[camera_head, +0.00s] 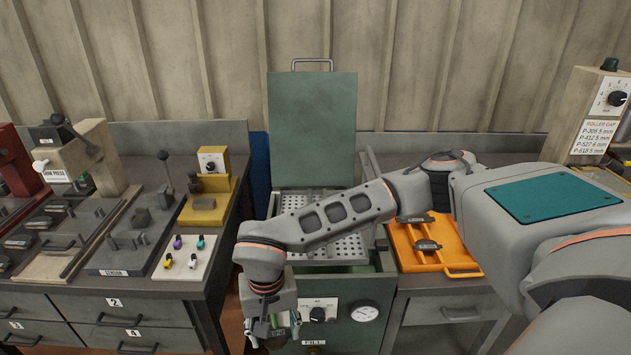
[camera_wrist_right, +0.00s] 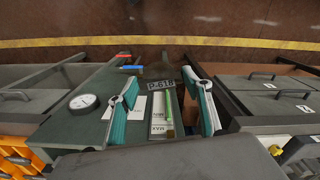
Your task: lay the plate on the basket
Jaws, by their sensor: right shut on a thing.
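My right gripper (camera_head: 268,336) reaches down in front of the green washer cabinet, left of its knob. It also shows in the right wrist view (camera_wrist_right: 162,90), with teal-faced fingers on either side of a small dark plate marked P-618 (camera_wrist_right: 160,84). The gripper is shut on the plate; the exact contact is hard to see. In the head view the plate is hard to make out at the fingers. The perforated metal basket (camera_head: 345,247) lies in the open cabinet, partly hidden by my right forearm. My left gripper is not in view.
The cabinet's green lid (camera_head: 312,130) stands upright behind the basket. An orange tray (camera_head: 441,252) with dark parts lies on the bench at right. A left bench holds a press, a yellow block (camera_head: 207,205) and a white board (camera_head: 183,258). A gauge (camera_head: 364,312) is on the cabinet front.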

